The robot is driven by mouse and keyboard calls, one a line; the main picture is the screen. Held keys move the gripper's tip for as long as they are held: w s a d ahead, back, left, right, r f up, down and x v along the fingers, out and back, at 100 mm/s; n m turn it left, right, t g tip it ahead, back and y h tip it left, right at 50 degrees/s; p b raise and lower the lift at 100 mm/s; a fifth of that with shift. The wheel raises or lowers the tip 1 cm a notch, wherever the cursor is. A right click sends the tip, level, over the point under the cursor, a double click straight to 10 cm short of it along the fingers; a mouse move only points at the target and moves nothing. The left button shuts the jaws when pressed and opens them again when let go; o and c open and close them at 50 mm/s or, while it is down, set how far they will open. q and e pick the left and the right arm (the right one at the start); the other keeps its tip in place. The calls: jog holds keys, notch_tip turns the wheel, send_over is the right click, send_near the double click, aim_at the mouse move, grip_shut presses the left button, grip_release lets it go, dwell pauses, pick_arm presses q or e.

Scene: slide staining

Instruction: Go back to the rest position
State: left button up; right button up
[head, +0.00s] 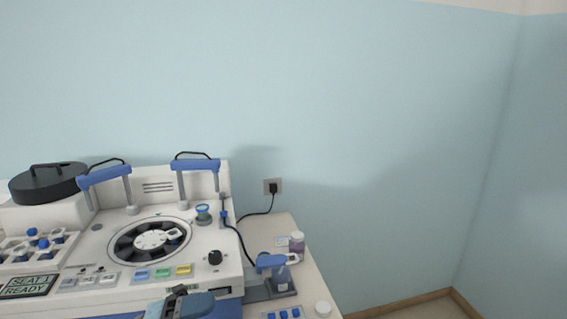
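A blue-grey and black part (182,303) shows at the bottom edge, in front of the staining machine (228,262). It looks like the end of my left gripper, but it is cut off by the frame. I cannot make out its fingertips or whether it holds anything. My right gripper is not in the head view.
The white machine has a round slide carousel (150,238), two blue overhead arms and coloured buttons. A black lid (48,182) sits at the left. Floor at right is clear.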

pick_arm(q)
jog(key=a+f+n+t+y+p, duration=0.1)
jog(key=a+f+n+t+y, duration=0.2)
jog(key=f+n+t+y, duration=0.65)
jog(key=a+f+n+t+y+p, duration=0.1)
jog(key=a+f+n+t+y, duration=0.3)
jog(key=n, duration=1)
jog(key=s+f+n+g+y, duration=0.2)
jog(key=s+f+n, duration=0.2)
jog(key=f, duration=0.5)
jog(key=s+a+f+n+g+y+p, duration=0.1)
jog(key=s+f+n+g+y, duration=0.2)
jog(key=s+f, duration=0.6)
jog(key=shift+s+a+f+n, duration=0.15)
jog(key=shift+s+n, duration=0.1)
jog(key=shift+n, duration=0.5)
